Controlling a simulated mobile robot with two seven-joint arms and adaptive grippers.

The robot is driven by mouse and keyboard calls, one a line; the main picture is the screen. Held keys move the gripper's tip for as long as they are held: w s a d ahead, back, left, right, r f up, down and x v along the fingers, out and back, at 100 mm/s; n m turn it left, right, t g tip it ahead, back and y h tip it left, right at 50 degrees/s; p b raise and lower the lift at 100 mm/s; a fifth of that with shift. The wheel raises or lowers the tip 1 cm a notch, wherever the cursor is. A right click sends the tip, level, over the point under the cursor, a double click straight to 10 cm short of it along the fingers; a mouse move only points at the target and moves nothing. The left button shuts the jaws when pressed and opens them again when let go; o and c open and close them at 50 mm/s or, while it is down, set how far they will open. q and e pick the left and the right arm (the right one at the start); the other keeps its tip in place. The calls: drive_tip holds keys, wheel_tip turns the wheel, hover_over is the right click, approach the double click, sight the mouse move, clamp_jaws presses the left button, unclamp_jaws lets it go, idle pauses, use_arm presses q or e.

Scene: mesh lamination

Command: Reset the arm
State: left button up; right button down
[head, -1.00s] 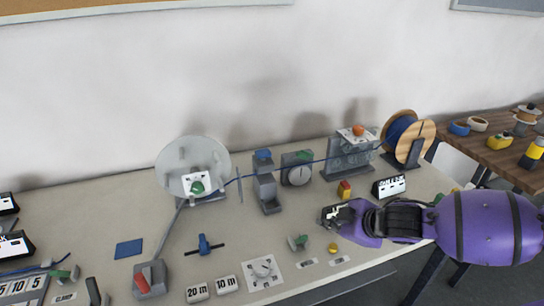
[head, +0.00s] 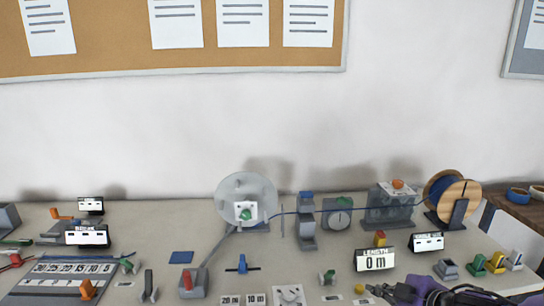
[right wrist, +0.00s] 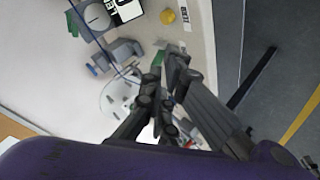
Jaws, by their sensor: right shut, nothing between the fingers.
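My right gripper (head: 376,291) is at the bottom of the head view, by the front edge of the table (head: 120,218). Its purple arm runs off the lower right. In the right wrist view its dark fingers (right wrist: 168,72) are together and hold nothing. It appears apart from the devices on the table. My left gripper is not in view.
A length display (head: 375,260) and a yellow button (head: 360,289) are close to the right gripper. A blue cable runs from the wooden spool (head: 461,193) to the clear reel (head: 234,190). Several small devices stand along the table front.

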drive_tip(key=s+a+f+m+t+y, duration=0.15)
drive_tip(key=s+a+f+m, duration=0.35)
drive_tip(key=a+f, duration=0.6)
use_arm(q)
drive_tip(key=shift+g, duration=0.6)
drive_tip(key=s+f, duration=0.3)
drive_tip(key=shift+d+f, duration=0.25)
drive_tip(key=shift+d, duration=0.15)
use_arm(e)
drive_tip(key=s+d+f+m+g+h, duration=0.1)
drive_tip(key=s+f+m, duration=0.3)
drive_tip(key=s+f, duration=0.4)
drive_tip(key=s+d+f+m+g+h, duration=0.1)
drive_tip(key=s+f+m+h, duration=0.2)
drive_tip(key=s+f, duration=0.6)
drive_tip(key=s+m, duration=0.1)
drive_tip(key=s, duration=0.6)
drive_tip(key=shift+s+d+g, duration=0.3)
drive_tip(key=shift+g, duration=0.05)
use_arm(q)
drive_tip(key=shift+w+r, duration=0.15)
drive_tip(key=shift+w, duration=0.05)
use_arm(e)
drive_tip(key=shift+h, duration=0.25)
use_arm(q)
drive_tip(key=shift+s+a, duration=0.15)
